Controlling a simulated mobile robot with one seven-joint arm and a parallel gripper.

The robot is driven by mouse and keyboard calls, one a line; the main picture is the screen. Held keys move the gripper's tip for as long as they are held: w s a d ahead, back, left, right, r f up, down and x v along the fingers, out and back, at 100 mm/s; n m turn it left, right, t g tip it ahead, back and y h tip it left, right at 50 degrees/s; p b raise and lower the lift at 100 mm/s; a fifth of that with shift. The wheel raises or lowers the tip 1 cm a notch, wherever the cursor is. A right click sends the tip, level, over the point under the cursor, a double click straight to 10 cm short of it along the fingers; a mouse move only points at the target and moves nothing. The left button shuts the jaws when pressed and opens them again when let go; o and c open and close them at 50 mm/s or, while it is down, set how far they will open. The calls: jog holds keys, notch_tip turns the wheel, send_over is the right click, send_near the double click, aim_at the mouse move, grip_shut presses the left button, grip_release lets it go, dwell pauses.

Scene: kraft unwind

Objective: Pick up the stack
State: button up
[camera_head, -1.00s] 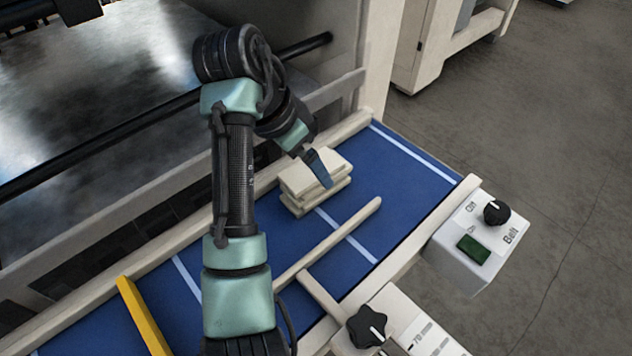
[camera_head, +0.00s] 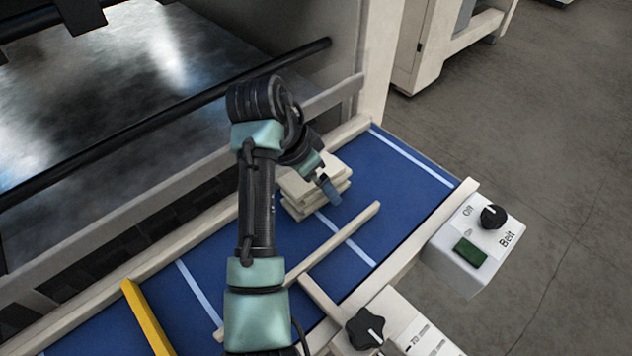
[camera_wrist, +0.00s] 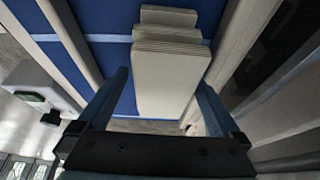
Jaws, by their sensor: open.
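The stack (camera_head: 298,190) is a small pile of flat, cream-coloured pieces, slightly uneven at the edges. It lies on the blue belt (camera_head: 395,190) near the back rail, and my arm partly hides it in the head view. In the wrist view the stack (camera_wrist: 170,75) lies ahead of and between the two fingers. My gripper (camera_wrist: 165,95) is open, with a blue finger on each side. In the head view my gripper (camera_head: 328,188) is at the stack's near right side. I cannot tell whether a finger touches the stack.
A cream guide bar (camera_head: 340,240) lies across the belt in front of the stack. A yellow bar (camera_head: 148,318) crosses the belt at left. A belt control box (camera_head: 480,240) with knob and green button stands at right. The belt right of the stack is clear.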

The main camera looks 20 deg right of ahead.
jog(key=shift+f, duration=0.2)
jog(key=c, duration=1.4)
